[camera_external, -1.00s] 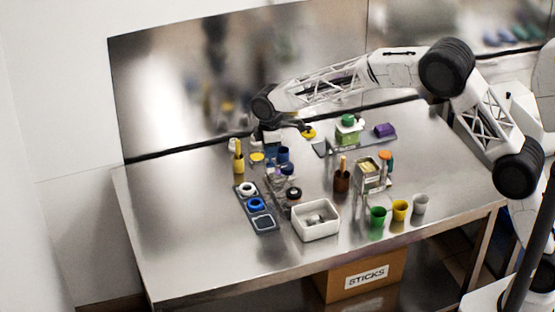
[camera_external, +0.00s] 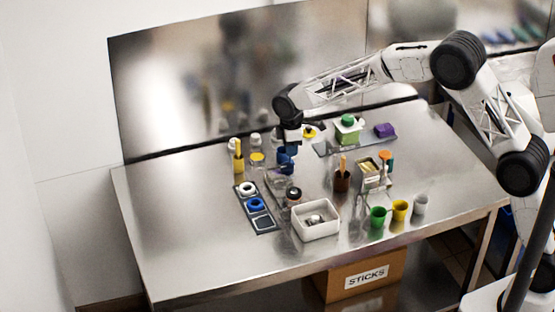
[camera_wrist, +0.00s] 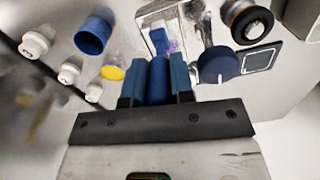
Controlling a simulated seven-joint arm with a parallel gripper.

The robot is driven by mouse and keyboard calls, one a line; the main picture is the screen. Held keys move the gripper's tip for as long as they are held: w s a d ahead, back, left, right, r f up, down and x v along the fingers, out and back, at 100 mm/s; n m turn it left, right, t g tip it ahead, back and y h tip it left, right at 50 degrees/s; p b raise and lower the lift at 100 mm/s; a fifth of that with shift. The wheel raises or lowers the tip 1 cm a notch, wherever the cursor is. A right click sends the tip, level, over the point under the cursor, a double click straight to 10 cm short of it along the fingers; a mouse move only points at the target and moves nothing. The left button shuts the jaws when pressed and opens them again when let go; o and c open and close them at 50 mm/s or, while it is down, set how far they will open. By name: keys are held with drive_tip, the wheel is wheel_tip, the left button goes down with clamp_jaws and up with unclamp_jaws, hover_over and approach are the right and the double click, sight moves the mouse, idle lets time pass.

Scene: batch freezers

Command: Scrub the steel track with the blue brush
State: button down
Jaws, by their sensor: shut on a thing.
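My gripper (camera_wrist: 159,82) is shut on a blue handle, which I take to be the blue brush (camera_wrist: 160,80), gripped upright between its two blue fingers. In the external view my gripper (camera_external: 288,150) is low over the back middle of the table. A shiny strip that looks like the steel track (camera_wrist: 180,14) lies just beyond the fingers in the wrist view, with a light blue piece (camera_wrist: 159,38) over its near part. I cannot tell whether that piece is the brush's head or whether it touches the strip. The fingers partly hide the strip's near end.
A blue cup (camera_wrist: 92,36), a yellow disc (camera_wrist: 112,72) and white bottles (camera_wrist: 36,43) stand left of the fingers. A navy round piece (camera_wrist: 218,65) and a black jar (camera_wrist: 248,20) are close at right. A white bin (camera_external: 316,226) stands in front. The table's left side is clear.

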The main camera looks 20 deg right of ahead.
drive_tip(key=shift+a+f, duration=0.1)
drive_tip(key=shift+a, duration=3.5)
wheel_tip(320, 180, up, 8)
drive_tip(key=shift+d, duration=0.1)
